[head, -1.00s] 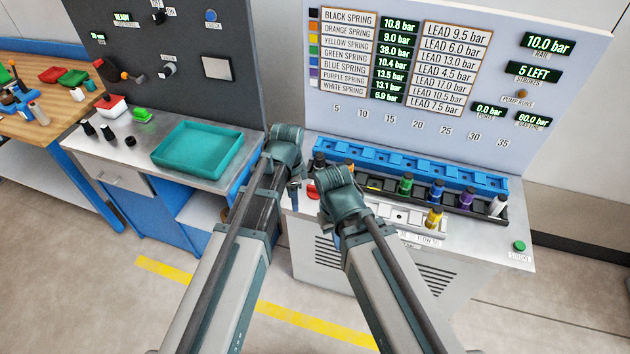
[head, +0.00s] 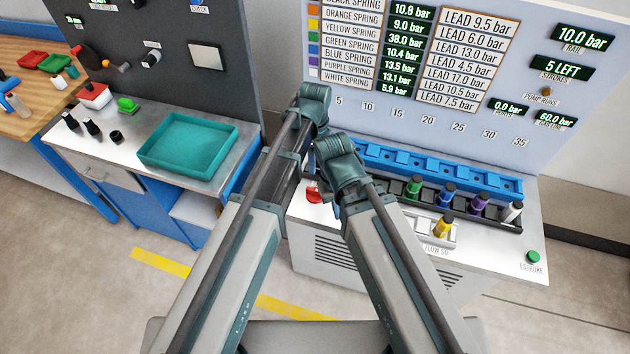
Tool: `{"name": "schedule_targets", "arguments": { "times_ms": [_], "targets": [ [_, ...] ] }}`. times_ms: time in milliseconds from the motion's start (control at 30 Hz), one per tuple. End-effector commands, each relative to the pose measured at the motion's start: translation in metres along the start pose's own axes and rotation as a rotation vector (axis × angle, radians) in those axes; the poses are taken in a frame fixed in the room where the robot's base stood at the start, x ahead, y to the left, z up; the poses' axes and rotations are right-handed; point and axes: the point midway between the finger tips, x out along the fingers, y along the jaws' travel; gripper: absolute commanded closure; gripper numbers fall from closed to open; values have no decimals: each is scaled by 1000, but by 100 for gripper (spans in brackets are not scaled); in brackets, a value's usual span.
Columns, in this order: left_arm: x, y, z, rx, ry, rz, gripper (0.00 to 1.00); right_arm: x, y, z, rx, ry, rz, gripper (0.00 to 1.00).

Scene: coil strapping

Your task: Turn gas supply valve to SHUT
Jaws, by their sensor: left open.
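A small red handle (head: 313,194) sits at the left end of the white bench top, partly hidden by my right wrist. I cannot read a label on it, so I cannot tell if it is the gas supply valve.
A green STROKE button (head: 533,257) is at the right corner. A teal tray (head: 188,147) lies on the left bench.

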Motion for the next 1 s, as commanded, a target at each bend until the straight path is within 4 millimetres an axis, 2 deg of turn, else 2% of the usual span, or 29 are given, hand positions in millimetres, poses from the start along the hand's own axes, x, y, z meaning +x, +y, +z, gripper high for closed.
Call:
{"name": "schedule_targets", "arguments": {
  "times_ms": [167,367,1000],
  "targets": [
    [3,0,0,0,0,0,51,3,0,0,0,0,0,100],
    [16,0,0,-1,0,0,51,16,-2,-1,0,0,0,100],
    [101,0,0,-2,0,0,51,101,-10,-6,2,0,0,100]
  ]
}}
